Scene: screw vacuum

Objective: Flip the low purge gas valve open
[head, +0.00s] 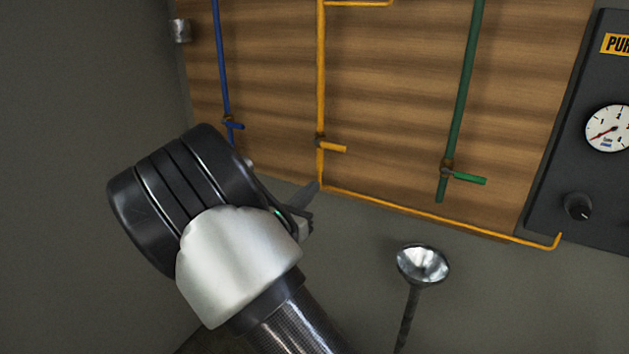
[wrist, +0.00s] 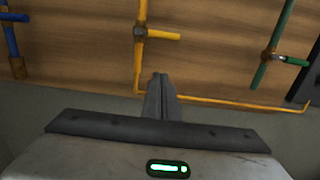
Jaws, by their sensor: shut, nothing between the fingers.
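A yellow valve (head: 332,147) sits low on the vertical yellow pipe (head: 320,80), its handle sticking out to the right, crosswise to the pipe. It also shows in the wrist view (wrist: 163,36), above and slightly right of the fingertips. The yellow pipe bends at its foot and runs right toward the dark panel. No label on the valve is visible. My gripper (head: 312,191) is below the yellow valve, near the pipe's lower bend. In the wrist view my gripper (wrist: 158,76) has its fingers together, empty and pointing at the wooden board. It appears apart from the handle.
A blue valve (head: 233,125) is left of the yellow one, and a green valve (head: 470,179) is to its right. A dark panel (head: 600,85) with a gauge (head: 607,128) and knob (head: 578,207) stands at right. A metal cup on a stem (head: 423,265) stands right of my arm.

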